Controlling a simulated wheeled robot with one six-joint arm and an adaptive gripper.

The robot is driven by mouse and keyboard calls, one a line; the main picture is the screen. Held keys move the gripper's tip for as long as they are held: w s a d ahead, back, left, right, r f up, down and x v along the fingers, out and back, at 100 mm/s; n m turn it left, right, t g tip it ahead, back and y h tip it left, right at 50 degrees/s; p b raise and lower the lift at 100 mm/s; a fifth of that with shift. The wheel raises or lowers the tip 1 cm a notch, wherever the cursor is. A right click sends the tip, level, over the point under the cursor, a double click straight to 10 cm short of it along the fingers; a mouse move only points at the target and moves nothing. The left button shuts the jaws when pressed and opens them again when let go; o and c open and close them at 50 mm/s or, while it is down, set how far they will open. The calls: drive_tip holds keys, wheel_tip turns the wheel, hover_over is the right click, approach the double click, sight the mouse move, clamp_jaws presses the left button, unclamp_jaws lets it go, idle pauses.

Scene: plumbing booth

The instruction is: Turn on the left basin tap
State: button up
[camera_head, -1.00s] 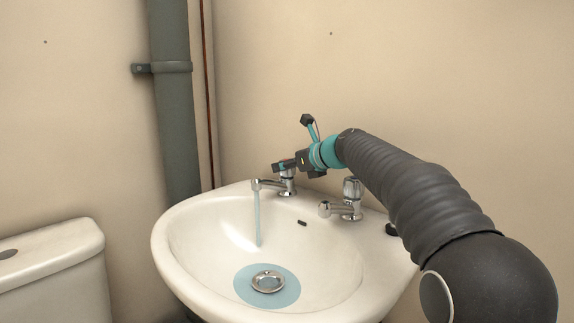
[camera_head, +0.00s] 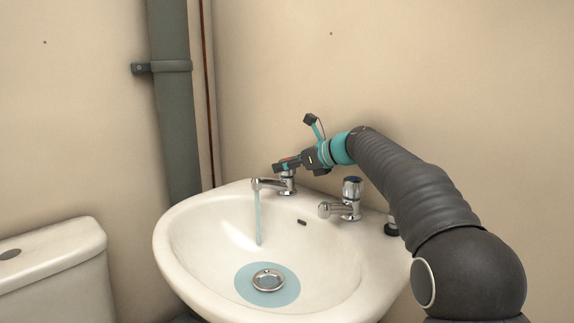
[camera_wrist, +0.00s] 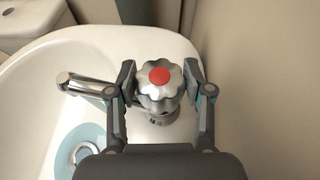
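The left basin tap (camera_head: 270,184) stands at the back left of the white basin (camera_head: 185,245). A stream of water (camera_head: 257,218) runs from its spout into the bowl. In the wrist view its chrome, lobed handle (camera_wrist: 152,95) has a red cap on top and sits between the two fingers of my gripper (camera_wrist: 160,84). The fingers lie on either side of the handle, close against it. The left finger is at the handle's edge beside the spout (camera_wrist: 85,86). In the head view my gripper (camera_head: 284,166) hides most of the handle.
The right tap (camera_head: 345,203), with a dark-blue-capped handle, stands on the basin rim below my arm. Blue water pools around the drain (camera_head: 268,280). A toilet cistern (camera_head: 55,262) and a grey pipe (camera_head: 175,115) are at the left. The wall is close behind the taps.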

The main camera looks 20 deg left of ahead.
sight(287, 160)
drive_tip(key=shift+o, duration=1.3)
drive_tip(key=shift+r, duration=0.1)
drive_tip(key=shift+r, duration=4.9)
drive_tip(key=shift+s+a, duration=0.1)
